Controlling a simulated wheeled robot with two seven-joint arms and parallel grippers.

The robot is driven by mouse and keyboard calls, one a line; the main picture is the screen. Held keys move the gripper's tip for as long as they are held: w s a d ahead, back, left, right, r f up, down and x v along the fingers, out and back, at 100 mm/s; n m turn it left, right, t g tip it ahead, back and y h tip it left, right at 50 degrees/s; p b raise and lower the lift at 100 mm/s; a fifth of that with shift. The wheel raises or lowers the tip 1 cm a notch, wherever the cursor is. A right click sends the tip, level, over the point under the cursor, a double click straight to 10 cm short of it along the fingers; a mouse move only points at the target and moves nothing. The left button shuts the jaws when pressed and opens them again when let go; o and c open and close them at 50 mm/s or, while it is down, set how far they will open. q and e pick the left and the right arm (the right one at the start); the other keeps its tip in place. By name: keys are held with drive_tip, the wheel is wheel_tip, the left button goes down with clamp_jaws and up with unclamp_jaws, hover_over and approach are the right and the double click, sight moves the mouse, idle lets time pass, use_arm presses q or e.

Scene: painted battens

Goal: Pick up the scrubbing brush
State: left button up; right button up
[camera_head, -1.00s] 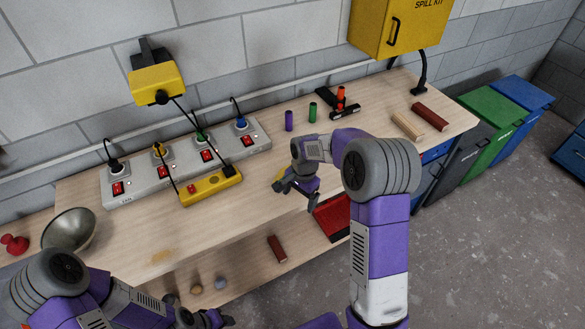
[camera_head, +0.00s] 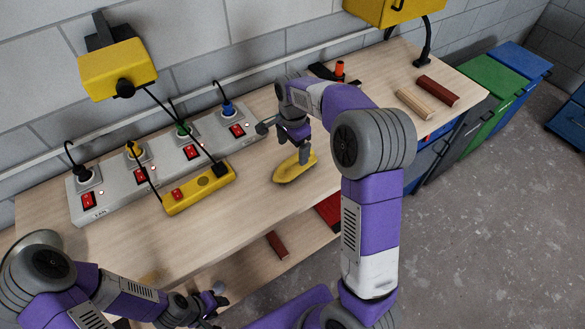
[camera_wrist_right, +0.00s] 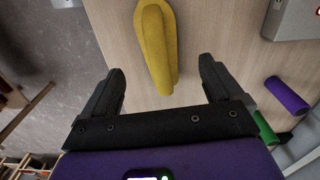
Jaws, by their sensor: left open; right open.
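The scrubbing brush, a yellow elongated block (camera_head: 293,168), lies on the wooden workbench (camera_head: 235,205) near its front edge. In the right wrist view the brush (camera_wrist_right: 156,42) stretches away from my gripper, its near end reaching between the two fingertips. Its underside is hidden. My right gripper (camera_head: 284,142) is open and empty just above the brush, one finger in front of part of it. Its two dark fingers (camera_wrist_right: 162,70) stand apart on either side of the brush. My left gripper (camera_head: 200,306) is open and low at the front, away from the brush.
A grey power strip (camera_head: 160,165) and a yellow one (camera_head: 200,190) with plugs lie left of the brush. Wooden (camera_head: 416,104) and dark red (camera_head: 437,90) battens lie at the right. A red-brown block (camera_head: 277,245) sits on the lower shelf.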

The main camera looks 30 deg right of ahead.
sight(295, 157)
drive_tip(key=f, duration=0.2)
drive_tip(key=f+b, duration=0.1)
drive_tip(key=f, duration=0.5)
drive_tip(key=shift+s+d, duration=0.1)
drive_tip(key=shift+d, duration=0.15)
drive_tip(key=shift+r, duration=0.1)
drive_tip(key=c, duration=1.2)
